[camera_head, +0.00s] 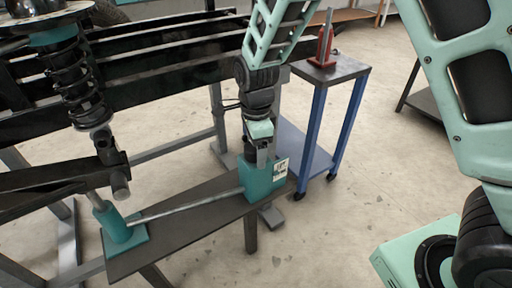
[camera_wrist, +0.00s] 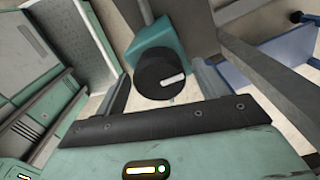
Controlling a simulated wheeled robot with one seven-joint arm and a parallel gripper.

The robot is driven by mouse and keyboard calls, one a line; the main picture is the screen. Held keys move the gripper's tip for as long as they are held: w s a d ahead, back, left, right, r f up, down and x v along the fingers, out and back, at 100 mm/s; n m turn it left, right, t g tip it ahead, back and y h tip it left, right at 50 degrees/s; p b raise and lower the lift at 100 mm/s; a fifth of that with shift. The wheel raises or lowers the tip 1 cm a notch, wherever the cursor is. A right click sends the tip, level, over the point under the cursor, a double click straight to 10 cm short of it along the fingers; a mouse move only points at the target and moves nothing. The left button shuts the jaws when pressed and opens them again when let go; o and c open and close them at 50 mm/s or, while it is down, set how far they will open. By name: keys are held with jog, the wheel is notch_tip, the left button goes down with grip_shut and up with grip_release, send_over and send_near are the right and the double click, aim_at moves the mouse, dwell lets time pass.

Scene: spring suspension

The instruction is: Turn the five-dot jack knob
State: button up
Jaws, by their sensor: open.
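A teal jack box (camera_head: 258,182) sits on the right end of a dark bench, with a white label (camera_head: 281,170) whose marks are too small to read. A rod links it to a teal jack (camera_head: 119,232) at the bench's left end. In the wrist view, a round black knob (camera_wrist: 160,73) with a white pointer mark stands on the teal box (camera_wrist: 168,38). My gripper (camera_head: 261,152) is directly over the box. Its fingers are open, one on each side of the knob; I cannot tell whether they touch it. The knob is hidden in the head view.
A black coil spring strut (camera_head: 77,78) and suspension arm (camera_head: 50,182) stand at the left above the jack. A blue-legged cart (camera_head: 330,70) carrying a red stand (camera_head: 325,50) is close behind the box to the right. Open floor (camera_head: 335,215) lies right of the bench.

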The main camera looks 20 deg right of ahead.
jog(key=c, duration=1)
jog(key=shift+r+n+p, duration=0.1)
jog(key=shift+n+p, duration=0.2)
jog(key=shift+p, duration=0.1)
